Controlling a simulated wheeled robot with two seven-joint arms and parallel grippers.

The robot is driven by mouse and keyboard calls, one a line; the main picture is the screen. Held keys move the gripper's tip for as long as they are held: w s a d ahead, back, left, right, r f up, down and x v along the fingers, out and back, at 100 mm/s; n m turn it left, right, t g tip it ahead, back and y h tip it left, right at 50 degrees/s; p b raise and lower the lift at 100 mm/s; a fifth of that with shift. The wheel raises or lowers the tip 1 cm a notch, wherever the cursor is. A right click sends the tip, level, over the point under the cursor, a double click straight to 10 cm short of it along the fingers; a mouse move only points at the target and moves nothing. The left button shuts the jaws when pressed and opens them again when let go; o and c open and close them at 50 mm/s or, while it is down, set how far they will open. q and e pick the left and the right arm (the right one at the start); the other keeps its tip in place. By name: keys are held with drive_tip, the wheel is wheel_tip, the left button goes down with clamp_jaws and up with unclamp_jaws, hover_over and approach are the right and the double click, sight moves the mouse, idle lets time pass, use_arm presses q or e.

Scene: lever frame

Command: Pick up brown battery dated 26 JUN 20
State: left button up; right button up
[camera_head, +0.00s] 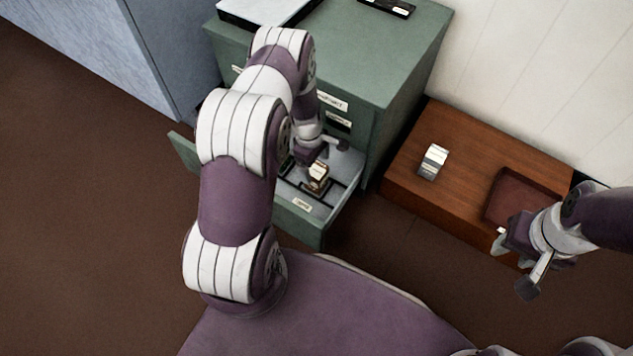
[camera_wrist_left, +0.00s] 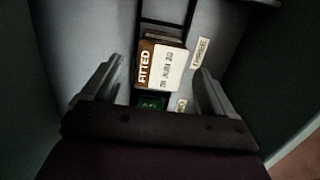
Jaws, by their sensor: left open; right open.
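The brown battery (camera_head: 318,176) stands in the open drawer (camera_head: 310,227) of the green cabinet. In the left wrist view the battery (camera_wrist_left: 160,66) shows a brown side reading "FITTED" and a white label reading "26 JUN 20". My left gripper (camera_head: 312,158) is open and reaches down into the drawer at the battery. In the left wrist view its two fingers (camera_wrist_left: 153,88) lie on either side of the battery, with gaps between. My right gripper (camera_head: 515,262) is open and empty, near the front of the wooden surface at the right.
The green cabinet (camera_head: 355,50) stands behind the drawer. A low wooden unit (camera_head: 460,155) at the right bears a white-labelled block (camera_head: 433,161) and a dark red tray (camera_head: 493,205). Dark dividers (camera_wrist_left: 163,23) and a small label (camera_wrist_left: 201,53) are in the drawer. The drawer walls are close around my left gripper.

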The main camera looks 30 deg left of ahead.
use_arm(q)
drive_tip(key=f+b, duration=0.4)
drive_tip(key=f, duration=0.1)
drive_tip(key=shift+d+f, duration=0.25)
drive_tip(key=shift+d, duration=0.1)
drive_tip(key=shift+r, duration=0.25)
drive_tip(key=c, duration=1.4)
drive_tip(key=shift+r, duration=0.1)
